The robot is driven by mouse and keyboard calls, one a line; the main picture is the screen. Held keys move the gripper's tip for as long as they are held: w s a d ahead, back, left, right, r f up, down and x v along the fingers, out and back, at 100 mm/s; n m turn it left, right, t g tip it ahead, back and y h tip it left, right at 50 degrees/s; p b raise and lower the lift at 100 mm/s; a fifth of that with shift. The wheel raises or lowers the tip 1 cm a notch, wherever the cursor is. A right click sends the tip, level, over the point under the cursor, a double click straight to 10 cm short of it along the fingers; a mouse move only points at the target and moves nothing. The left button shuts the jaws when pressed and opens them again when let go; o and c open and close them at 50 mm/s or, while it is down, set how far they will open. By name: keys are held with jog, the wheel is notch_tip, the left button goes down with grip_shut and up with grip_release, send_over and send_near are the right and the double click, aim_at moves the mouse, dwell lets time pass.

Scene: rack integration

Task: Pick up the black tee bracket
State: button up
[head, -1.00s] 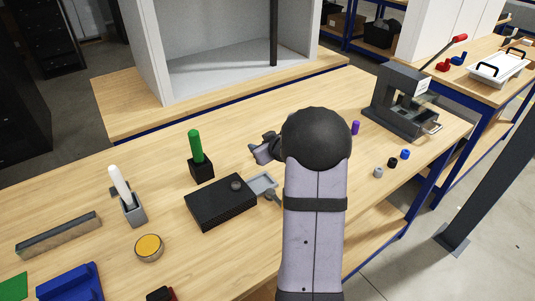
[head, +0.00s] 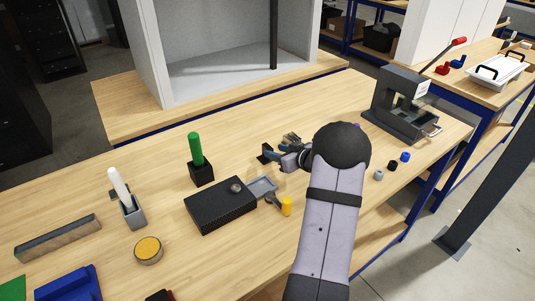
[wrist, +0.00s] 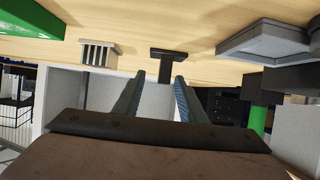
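The black tee bracket (wrist: 168,56) shows in the wrist view as a dark T shape just past my fingertips, its stem reaching between them. In the head view a small black piece (head: 265,153), apparently the bracket, lies on the bench at the left of my gripper. My gripper (wrist: 164,80) is open, one blue-grey finger on each side of the stem, with gaps visible. In the head view my gripper (head: 272,154) is low over the bench and partly hidden by my arm. I cannot tell whether a finger touches the bracket.
A black perforated box (head: 222,204), a grey tray (head: 262,187) and a yellow cylinder (head: 286,207) are in front of my gripper. A green cylinder in a black block (head: 201,173) stands left. A press (head: 400,112) stands right. Bench behind is clear.

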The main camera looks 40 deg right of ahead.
aim_at(270, 148)
jog(key=w, duration=0.1)
jog(key=w+p, duration=0.1)
jog(key=w+f, duration=0.1)
jog(key=shift+w+a+f, duration=0.1)
jog(key=shift+w+a, duration=0.05)
jog(key=shift+a, duration=0.25)
jog(key=shift+p+x, duration=0.3)
jog(key=shift+x, duration=0.55)
grip_shut()
